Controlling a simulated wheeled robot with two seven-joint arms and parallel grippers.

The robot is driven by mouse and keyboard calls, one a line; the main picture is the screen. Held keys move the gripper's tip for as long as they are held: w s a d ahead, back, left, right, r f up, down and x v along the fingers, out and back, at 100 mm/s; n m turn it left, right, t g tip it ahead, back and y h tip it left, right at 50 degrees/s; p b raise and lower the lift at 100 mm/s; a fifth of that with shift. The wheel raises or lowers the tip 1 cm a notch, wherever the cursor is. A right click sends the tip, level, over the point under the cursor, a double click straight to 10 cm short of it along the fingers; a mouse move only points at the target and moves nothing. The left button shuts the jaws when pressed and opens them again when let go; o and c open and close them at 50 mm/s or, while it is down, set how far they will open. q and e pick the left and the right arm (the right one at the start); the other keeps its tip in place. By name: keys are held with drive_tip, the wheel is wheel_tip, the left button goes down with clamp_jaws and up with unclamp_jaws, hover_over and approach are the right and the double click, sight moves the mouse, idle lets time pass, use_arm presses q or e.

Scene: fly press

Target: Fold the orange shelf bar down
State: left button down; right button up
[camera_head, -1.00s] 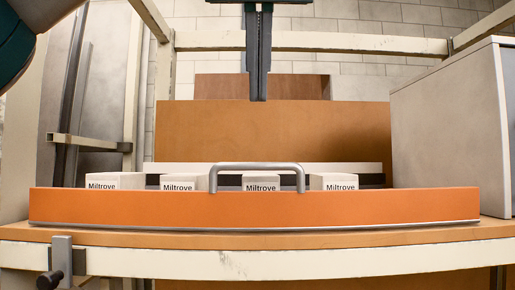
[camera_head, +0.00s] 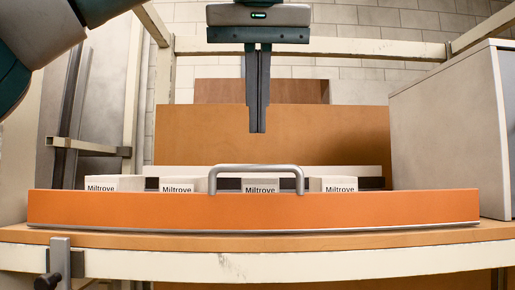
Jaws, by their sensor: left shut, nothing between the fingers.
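The orange shelf bar (camera_head: 250,211) stands upright along the front edge of the shelf. A grey bar handle (camera_head: 257,168) rises above the middle of its top edge. My left gripper (camera_head: 257,131) points straight down above the handle, in line with its middle. Its fingers are shut with nothing between them, and a gap shows between the fingertips and the handle. The lower parts of the boxes behind the bar are hidden by it. My right gripper is out of view.
Several white boxes marked "Miltrove" (camera_head: 336,184) stand behind the bar. A brown panel (camera_head: 330,130) rises behind them. A grey cabinet (camera_head: 445,130) stands at the right. A clamp with a dark knob (camera_head: 60,262) sits on the cream front rail (camera_head: 230,262).

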sight(257, 168)
use_arm(q)
drive_tip(key=x, duration=0.4)
drive_tip(key=shift+w+a+f+p, duration=0.1)
drive_tip(key=shift+w+f+p, duration=0.1)
drive_tip(key=shift+f+p, duration=0.15)
drive_tip(key=shift+s+f, duration=0.1)
drive_tip(key=shift+f, duration=0.1)
drive_tip(key=shift+s+f+p, duration=0.15)
drive_tip(key=shift+s+p, duration=0.1)
drive_tip(key=shift+s, duration=0.65)
drive_tip(key=shift+s+f+p, duration=0.15)
drive_tip(key=shift+s+p, duration=0.05)
drive_tip(key=shift+s, duration=0.75)
drive_tip(key=shift+w+f, duration=0.1)
drive_tip(key=shift+f, duration=0.05)
drive_tip(key=shift+w, duration=0.1)
